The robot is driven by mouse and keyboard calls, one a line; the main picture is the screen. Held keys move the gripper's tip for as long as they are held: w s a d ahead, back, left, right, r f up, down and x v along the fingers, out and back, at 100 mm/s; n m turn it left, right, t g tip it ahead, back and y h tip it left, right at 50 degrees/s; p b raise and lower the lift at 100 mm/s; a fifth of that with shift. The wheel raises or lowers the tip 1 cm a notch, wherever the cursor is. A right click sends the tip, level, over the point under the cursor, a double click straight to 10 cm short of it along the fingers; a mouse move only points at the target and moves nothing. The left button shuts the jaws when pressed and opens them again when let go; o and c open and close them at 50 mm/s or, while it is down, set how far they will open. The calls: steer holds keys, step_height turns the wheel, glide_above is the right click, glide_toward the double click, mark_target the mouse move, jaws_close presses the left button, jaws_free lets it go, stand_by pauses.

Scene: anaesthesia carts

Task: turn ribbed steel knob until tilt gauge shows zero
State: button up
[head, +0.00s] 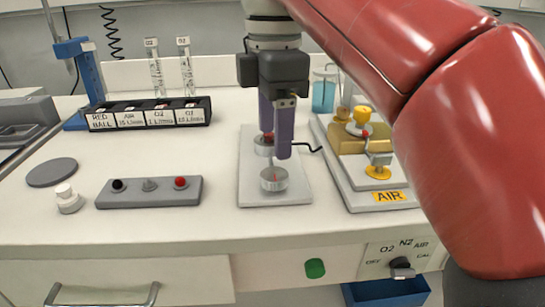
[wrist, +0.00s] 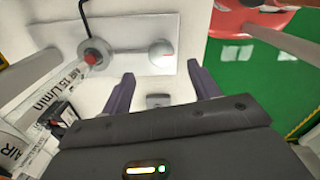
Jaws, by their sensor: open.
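A light grey plate (head: 300,191) on the bench carries two round steel pieces. The front steel piece (head: 273,180) has a thin red mark; it also shows in the wrist view (wrist: 161,54). The rear steel piece (head: 263,149) has a red centre and is partly hidden by my gripper; the wrist view shows it at left (wrist: 96,52). I cannot tell which is the ribbed knob or the tilt gauge, and no reading is legible. My gripper (head: 275,140) is open above the plate, fingers apart and empty in the wrist view (wrist: 161,84).
A switch panel (head: 150,193) and a labelled black rack (head: 150,115) with glass tubes lie left. A thin black hook (head: 308,148) sticks out beside the plate. The front bench is clear.

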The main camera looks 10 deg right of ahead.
mark_target(275, 173)
step_height(275, 173, down, 7)
steer(key=shift+s+r+b, duration=0.1)
steer(key=shift+r+b, duration=0.1)
steer(key=shift+b, duration=0.6)
steer(key=c, duration=1)
